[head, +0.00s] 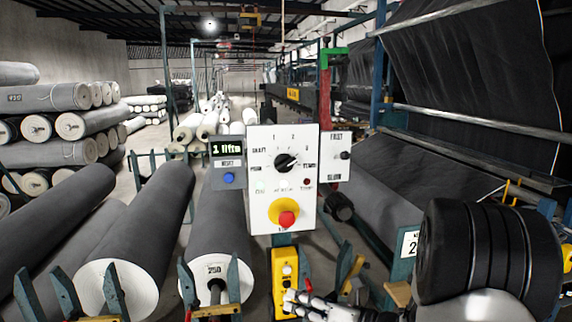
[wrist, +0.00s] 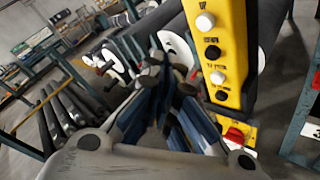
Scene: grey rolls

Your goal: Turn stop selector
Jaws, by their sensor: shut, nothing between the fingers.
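The selector is a black rotary knob (head: 286,162) on a white control panel (head: 262,185), with small markings around it. Its pointer seems to aim up and to the right. A red mushroom button (head: 287,218) on a yellow base sits below it on the same panel. My gripper (head: 292,298) is low in the head view, well below the panel and near the yellow button box (head: 285,270). In the wrist view my gripper (wrist: 165,72) is shut and empty, left of the yellow box (wrist: 222,60). The knob is not visible in the wrist view.
A counter box (head: 229,165) with a green display and blue button adjoins the panel's left. Large grey rolls (head: 150,230) lie at left; dark fabric (head: 470,70) hangs at right.

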